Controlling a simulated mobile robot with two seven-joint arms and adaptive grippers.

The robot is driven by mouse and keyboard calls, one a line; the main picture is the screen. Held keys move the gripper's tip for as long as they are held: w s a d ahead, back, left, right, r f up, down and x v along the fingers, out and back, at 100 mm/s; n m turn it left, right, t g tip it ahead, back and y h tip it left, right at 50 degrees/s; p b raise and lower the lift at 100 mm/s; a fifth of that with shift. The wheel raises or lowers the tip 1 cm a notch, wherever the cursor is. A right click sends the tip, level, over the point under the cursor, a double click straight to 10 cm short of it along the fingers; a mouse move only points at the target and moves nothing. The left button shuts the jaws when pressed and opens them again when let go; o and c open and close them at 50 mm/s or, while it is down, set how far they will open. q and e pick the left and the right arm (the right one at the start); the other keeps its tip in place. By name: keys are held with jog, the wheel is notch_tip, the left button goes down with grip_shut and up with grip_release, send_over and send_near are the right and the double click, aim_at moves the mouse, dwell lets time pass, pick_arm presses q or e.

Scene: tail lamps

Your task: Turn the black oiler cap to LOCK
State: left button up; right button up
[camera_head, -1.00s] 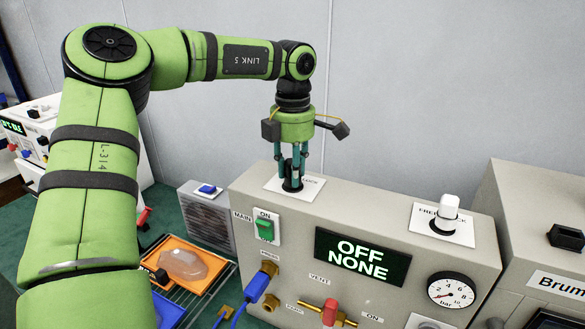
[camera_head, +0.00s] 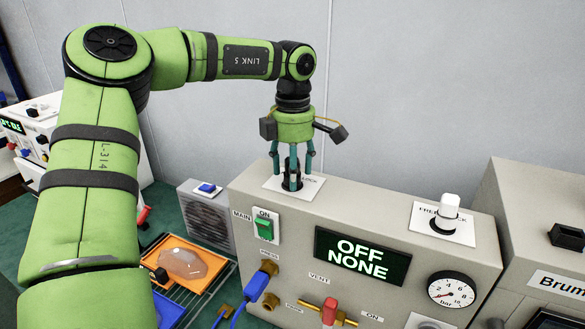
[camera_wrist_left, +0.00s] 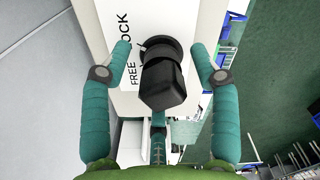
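The black oiler cap (camera_head: 294,182) stands on a white plate (camera_head: 275,190) on top of the grey machine box. In the left wrist view the cap (camera_wrist_left: 165,82) is a dark squarish knob on a round collar. The words FREE and LOCK are printed beside it; which one it points to, I cannot tell. My left gripper (camera_head: 292,172) points down over the cap. Its teal fingers are spread around the cap, with visible gaps at both sides in the wrist view. My right gripper is in neither view.
A white knob (camera_head: 449,208) stands on another plate at the right of the box top. An orange tray (camera_head: 178,262) lies to the left.

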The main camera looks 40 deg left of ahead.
pick_arm(q)
jog(key=shift+r, duration=0.15)
notch_tip(320, 180, up, 12)
jog(key=shift+f, duration=0.25)
jog(key=shift+r, duration=0.15)
